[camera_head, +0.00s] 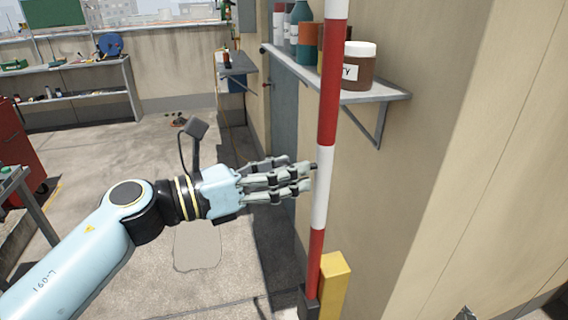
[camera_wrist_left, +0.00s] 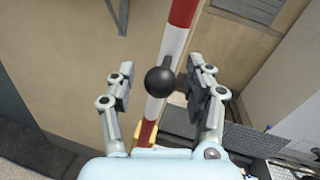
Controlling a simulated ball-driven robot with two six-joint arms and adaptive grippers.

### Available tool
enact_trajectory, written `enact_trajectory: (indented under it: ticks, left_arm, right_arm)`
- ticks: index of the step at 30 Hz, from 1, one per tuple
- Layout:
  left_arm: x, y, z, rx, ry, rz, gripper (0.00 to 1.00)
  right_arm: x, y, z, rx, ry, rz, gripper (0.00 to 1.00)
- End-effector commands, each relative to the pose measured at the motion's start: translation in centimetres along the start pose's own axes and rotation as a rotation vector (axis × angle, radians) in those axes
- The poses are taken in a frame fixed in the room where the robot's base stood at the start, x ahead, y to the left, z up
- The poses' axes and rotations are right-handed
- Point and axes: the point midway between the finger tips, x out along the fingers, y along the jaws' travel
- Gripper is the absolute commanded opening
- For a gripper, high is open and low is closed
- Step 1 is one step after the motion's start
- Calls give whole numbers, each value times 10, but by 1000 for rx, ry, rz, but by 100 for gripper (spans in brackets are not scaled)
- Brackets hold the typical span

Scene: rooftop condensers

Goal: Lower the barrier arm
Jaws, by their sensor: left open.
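The barrier arm (camera_head: 328,110) is a red-and-white striped pole standing nearly upright, its top out of the frame. Its foot is by a yellow post (camera_head: 335,284) and a dark bracket. In the left wrist view the pole (camera_wrist_left: 170,60) runs between the fingers, and a black ball knob (camera_wrist_left: 160,80) shows in front of it. My left gripper (camera_head: 312,178) is open, its fingertips close to the pole's white band. In the left wrist view the fingers (camera_wrist_left: 160,88) stand on both sides of the knob; I cannot tell whether they touch it. My right gripper is not in view.
A wall shelf (camera_head: 385,93) with jars and bottles is behind the pole. A beige wall (camera_head: 455,150) fills the right. A shelving unit (camera_head: 80,75) stands at the back left and a red cabinet (camera_head: 15,150) at the left edge. The floor (camera_head: 100,160) between is mostly clear.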

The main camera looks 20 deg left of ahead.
Motion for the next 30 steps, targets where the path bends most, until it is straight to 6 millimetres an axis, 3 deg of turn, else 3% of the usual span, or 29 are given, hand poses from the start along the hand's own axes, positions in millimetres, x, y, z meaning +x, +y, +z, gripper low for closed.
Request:
enact_trajectory:
  ticks: [7, 19, 30]
  left_arm:
    - [1, 0, 0, 0, 0, 0, 53]
    - [0, 0, 0, -1, 0, 0, 0]
    - [0, 0, 0, 0, 0, 0, 0]
  right_arm:
    - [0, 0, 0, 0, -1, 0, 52]
    - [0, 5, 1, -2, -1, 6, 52]
    - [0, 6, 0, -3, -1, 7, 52]
